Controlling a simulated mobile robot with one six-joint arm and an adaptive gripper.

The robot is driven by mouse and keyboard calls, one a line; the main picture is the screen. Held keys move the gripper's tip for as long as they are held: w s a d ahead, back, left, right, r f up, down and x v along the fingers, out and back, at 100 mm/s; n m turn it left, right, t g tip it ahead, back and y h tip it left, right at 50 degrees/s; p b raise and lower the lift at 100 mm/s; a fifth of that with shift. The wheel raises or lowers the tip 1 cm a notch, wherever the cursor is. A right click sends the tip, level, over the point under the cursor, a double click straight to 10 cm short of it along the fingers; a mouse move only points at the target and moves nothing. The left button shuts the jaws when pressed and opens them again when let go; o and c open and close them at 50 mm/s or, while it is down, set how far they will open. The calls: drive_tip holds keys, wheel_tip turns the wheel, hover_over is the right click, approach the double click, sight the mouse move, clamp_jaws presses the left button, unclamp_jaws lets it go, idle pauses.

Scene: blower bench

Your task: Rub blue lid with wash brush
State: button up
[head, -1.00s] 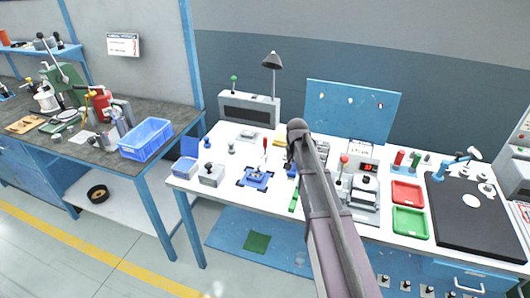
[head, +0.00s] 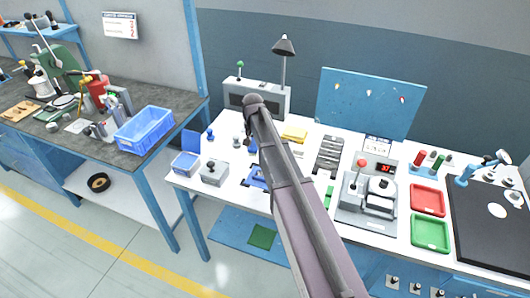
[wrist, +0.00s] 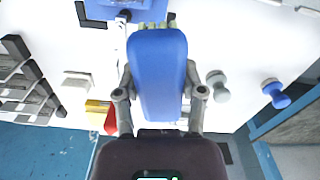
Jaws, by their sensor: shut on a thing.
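The wash brush (wrist: 157,70) has a broad blue body, with pale green bristle tufts showing at its far end in the wrist view. My gripper (wrist: 160,82) is shut on it, one finger on each side. A blue plate with a dark knob, which looks like the blue lid (wrist: 108,10), lies on the bench beyond the bristles, between black corner marks. I cannot tell whether the bristles touch it.
On the white bench, a grey knobbed block (head: 214,173) and a blue bin (head: 185,164) stand left of the lid. A grey machine with a red-knobbed lever (head: 368,205), a red tray (head: 428,199) and a green tray (head: 430,232) are to the right. A yellow block (head: 294,134) lies behind.

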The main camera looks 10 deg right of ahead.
drive_tip(key=shift+w+d, duration=0.2)
drive_tip(key=shift+s, duration=0.15)
idle(0.3)
drive_tip(key=s+d+n, duration=0.4)
drive_tip(key=s+n, duration=0.5)
drive_tip(key=n, duration=0.6)
drive_tip(key=shift+r+n+p, duration=0.3)
drive_tip(key=shift+r+p, duration=0.05)
drive_tip(key=shift+p, duration=0.05)
